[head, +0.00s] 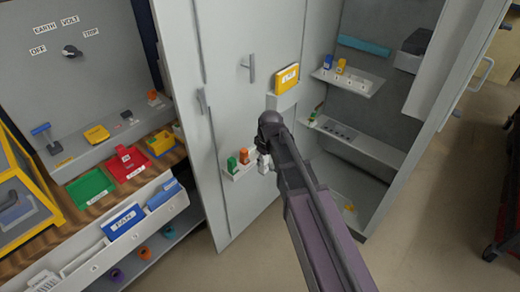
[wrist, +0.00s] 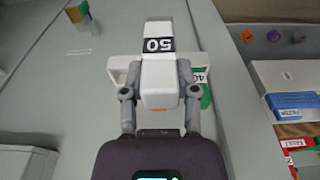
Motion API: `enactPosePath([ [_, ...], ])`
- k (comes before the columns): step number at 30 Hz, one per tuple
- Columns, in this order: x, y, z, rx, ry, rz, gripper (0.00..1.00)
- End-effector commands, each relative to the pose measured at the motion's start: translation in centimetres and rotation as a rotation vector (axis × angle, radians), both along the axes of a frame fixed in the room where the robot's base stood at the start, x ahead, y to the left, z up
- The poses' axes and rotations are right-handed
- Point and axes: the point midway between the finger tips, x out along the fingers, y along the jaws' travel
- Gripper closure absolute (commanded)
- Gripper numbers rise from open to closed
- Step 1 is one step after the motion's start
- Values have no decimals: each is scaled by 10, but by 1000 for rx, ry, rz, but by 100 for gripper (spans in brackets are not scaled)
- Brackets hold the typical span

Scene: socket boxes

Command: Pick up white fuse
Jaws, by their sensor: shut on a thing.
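The white fuse (wrist: 158,62), marked with a dark "50" label, stands between the two fingers of my gripper (wrist: 157,85) in the wrist view. The fingers are shut on its sides. In the head view my gripper (head: 268,135) is at the small shelf (head: 240,173) on the grey cabinet door, and a bit of the white fuse (head: 263,164) shows below it. A green fuse (head: 232,164) and an orange fuse (head: 244,156) stand on that shelf, left of my gripper. I cannot tell whether the white fuse still touches the shelf.
A yellow box (head: 287,77) sits in a door holder above my gripper. The open cabinet at right has shelves with blue and yellow fuses (head: 341,66) and a socket strip (head: 343,132).

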Motion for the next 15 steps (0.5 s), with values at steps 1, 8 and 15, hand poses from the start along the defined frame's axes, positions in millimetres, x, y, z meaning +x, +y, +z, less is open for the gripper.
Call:
enactPosePath([
  [1,-11,-3,1,0,0,0,100],
  [8,-27,-9,3,0,0,0,100],
  [15,-30,-10,3,0,0,0,100],
])
